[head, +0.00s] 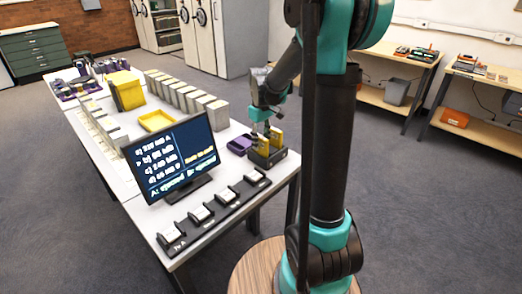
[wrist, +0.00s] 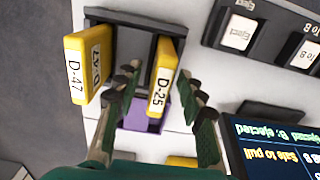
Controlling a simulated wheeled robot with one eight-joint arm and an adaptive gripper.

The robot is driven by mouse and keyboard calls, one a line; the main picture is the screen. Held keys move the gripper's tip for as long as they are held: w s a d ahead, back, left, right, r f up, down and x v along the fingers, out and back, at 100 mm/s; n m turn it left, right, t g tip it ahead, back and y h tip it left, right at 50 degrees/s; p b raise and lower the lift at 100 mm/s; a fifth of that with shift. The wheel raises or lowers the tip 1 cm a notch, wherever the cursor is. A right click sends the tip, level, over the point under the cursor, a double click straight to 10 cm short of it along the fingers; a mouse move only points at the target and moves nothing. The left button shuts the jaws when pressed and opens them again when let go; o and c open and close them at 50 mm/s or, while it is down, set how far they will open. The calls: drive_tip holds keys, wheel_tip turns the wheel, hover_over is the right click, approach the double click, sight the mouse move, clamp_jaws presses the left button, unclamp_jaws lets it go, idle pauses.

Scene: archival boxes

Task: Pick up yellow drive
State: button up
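Two yellow drives stand in a dark dock (wrist: 125,28) in the wrist view. The drive labelled D-25 (wrist: 166,65) is between my gripper's fingers. The drive labelled D-47 (wrist: 88,62) is to its left, outside the fingers. My gripper (wrist: 160,72) is open, with a finger on each side of D-25 and a visible gap on the left. Contact on the right cannot be told. In the head view my gripper (head: 266,124) is over the dock (head: 267,160) at the table's right edge, partly covering the yellow drives (head: 277,138).
A monitor (head: 172,157) stands left of the dock; its screen includes "Safe to pull". A purple tray (head: 239,145) is beside the dock. Yellow bins and grey boxes are farther back.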

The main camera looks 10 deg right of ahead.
drive_tip(key=shift+f, duration=0.75)
drive_tip(key=shift+c, duration=0.3)
clamp_jaws()
drive_tip(key=shift+r, duration=0.1)
